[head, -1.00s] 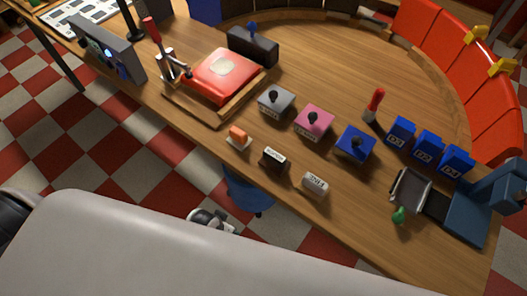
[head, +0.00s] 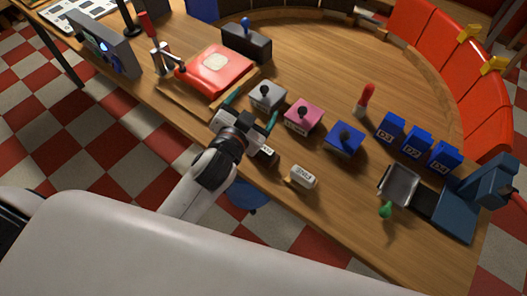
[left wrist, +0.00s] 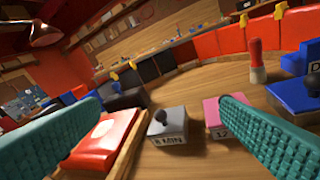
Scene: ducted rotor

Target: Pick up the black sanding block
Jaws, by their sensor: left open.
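The black sanding block (head: 268,154) is mostly hidden behind my left gripper in the head view. Only a dark piece with a bit of pale label shows at the gripper's right side, near the table's front edge. My left gripper (head: 252,108) is open, its two teal fingers pointing away over the table. In the left wrist view the open fingers (left wrist: 160,112) frame the grey knobbed block, and the black sanding block is not seen there. I cannot tell how high the gripper is above the block. My right gripper is not in view.
A white block marked FINE (head: 301,177) lies just right of the gripper. Grey (head: 267,97), pink (head: 304,116) and blue (head: 344,139) knobbed blocks stand behind. A red press (head: 214,70) is at the left, a metal tray (head: 399,185) at the right.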

